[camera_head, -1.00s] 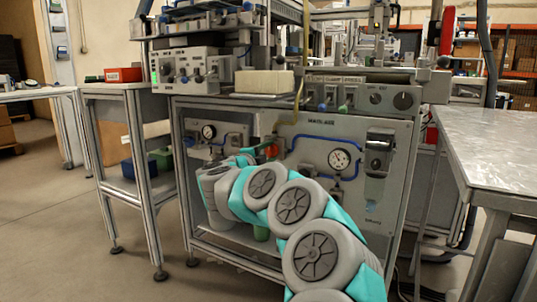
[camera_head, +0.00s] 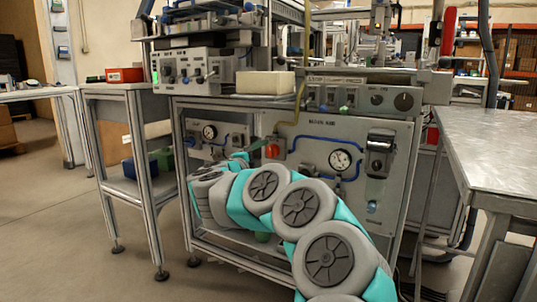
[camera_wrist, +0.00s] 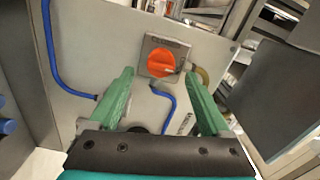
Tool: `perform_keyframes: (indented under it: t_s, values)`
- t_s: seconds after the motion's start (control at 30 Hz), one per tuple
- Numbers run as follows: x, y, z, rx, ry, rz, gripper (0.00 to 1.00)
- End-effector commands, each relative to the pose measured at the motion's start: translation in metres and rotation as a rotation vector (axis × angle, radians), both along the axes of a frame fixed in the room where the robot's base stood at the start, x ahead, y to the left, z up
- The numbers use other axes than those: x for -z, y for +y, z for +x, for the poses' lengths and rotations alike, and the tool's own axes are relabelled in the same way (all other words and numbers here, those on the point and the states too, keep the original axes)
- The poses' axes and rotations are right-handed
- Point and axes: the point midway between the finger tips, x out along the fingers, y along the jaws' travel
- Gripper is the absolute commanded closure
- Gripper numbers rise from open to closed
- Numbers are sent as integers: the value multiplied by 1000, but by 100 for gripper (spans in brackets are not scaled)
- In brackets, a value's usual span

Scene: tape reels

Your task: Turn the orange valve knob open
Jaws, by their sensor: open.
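The orange valve knob (camera_wrist: 160,62) is round and sits on a square grey plate with small lettering above it. It also shows in the head view (camera_head: 272,151), on the left part of the front panel, just right of the gripper end. My gripper (camera_wrist: 159,76) is open. Its two green fingers point at the panel, one tip to the left of the knob and one to the right. The knob appears in the gap between them, with no visible contact. How far the tips stand from the panel is hard to tell. In the head view my wrist largely hides the gripper.
Blue tubing (camera_wrist: 51,50) runs on the panel left of the knob, and more lies below it. A pressure gauge (camera_head: 340,160) and a dispenser-like fitting (camera_head: 379,153) are to the right. A metal table (camera_head: 490,150) stands at the right.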

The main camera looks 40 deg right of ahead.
Motion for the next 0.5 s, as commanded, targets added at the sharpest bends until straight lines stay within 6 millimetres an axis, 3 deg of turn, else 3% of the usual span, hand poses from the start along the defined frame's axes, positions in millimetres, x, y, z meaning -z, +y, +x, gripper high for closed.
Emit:
perform_keyframes:
  t_s: [0.2,0.5]
  values:
    - [-1,33,-13,-3,1,0,19]
    - [0,41,-18,3,0,-1,19]
